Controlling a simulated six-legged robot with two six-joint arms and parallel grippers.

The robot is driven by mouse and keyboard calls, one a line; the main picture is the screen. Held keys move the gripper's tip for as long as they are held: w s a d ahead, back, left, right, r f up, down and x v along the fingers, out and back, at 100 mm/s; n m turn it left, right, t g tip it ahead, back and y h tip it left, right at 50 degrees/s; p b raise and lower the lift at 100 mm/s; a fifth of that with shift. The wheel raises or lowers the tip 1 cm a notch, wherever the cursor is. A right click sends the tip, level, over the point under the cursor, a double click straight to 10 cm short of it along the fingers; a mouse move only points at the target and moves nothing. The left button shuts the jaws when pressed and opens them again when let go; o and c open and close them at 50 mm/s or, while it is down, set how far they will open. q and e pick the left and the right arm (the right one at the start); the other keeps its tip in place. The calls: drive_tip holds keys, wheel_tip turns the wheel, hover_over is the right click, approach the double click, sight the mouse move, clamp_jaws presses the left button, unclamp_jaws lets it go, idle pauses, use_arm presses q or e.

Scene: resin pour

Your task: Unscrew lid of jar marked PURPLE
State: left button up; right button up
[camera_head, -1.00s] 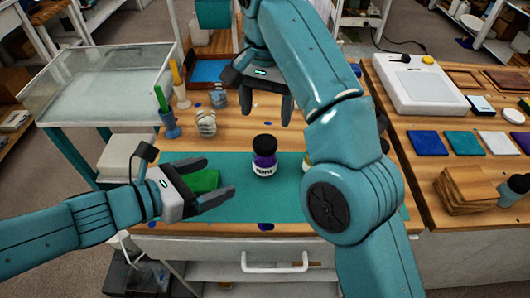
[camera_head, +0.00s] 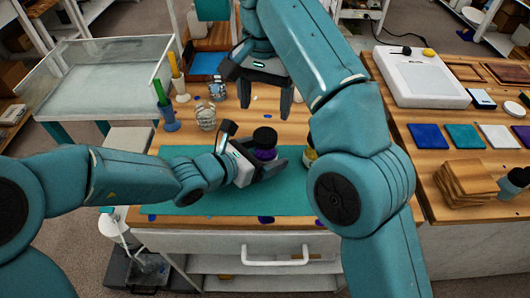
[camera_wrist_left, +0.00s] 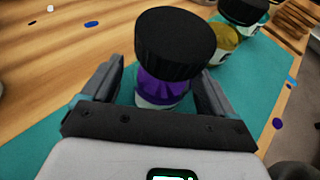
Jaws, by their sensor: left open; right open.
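The purple jar (camera_head: 265,153) stands upright on the teal mat (camera_head: 190,205) with its black lid (camera_head: 265,136) on. In the left wrist view the lid (camera_wrist_left: 175,42) and the purple contents (camera_wrist_left: 162,86) show; its label is not readable now. My left gripper (camera_head: 264,165) is open, with one finger on each side of the jar's body, below the lid. In the left wrist view, gaps show between the fingers and the jar. My right gripper (camera_head: 265,97) is open and empty, pointing down above the wooden table behind the jar.
A yellow jar (camera_wrist_left: 222,45) stands close beside the purple one, partly hidden by my right arm in the head view. Another dark-lidded jar (camera_wrist_left: 244,12) is beyond it. A ribbed glass (camera_head: 206,117) and tool holders stand at the back left. The mat's front left is clear.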

sight(266, 135)
use_arm(q)
drive_tip(key=shift+w+d+f, duration=0.1)
drive_tip(key=shift+w+d, duration=0.05)
drive_tip(key=shift+d, duration=0.1)
clamp_jaws()
use_arm(e)
drive_tip(key=m, duration=1.3)
drive_tip(key=shift+f, duration=4)
drive_tip(key=shift+c, duration=0.3)
